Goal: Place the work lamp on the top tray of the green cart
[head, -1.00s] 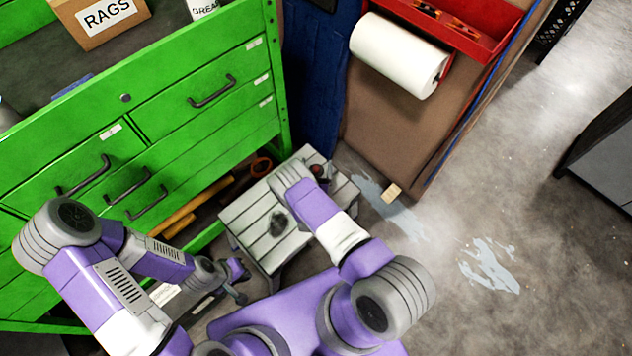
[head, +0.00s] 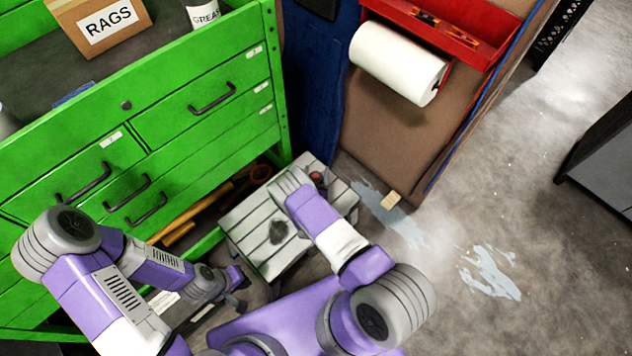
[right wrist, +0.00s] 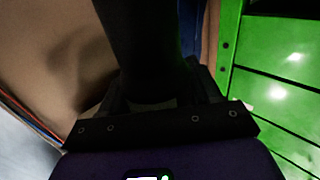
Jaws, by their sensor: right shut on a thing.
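The green cart (head: 190,155) stands at the left in the head view, with drawers and a dark grey top tray (head: 120,68). My right arm reaches over a small grey slatted stool (head: 258,213). Its gripper is hidden behind the wrist in the head view. In the right wrist view my right gripper (right wrist: 158,88) is shut on a dark, thick, upright-looking shape (right wrist: 140,40). This may be the work lamp, but it is too dark to be sure. My left gripper (head: 238,287) hangs low beside the stool, and its jaws are too small to read.
A RAGS box (head: 103,22) and a grease container (head: 203,13) stand on the top tray. A small red-and-dark thing (head: 317,178) shows at the stool's back. A paper towel roll (head: 398,62) and red tray (head: 450,30) hang on the brown panel.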

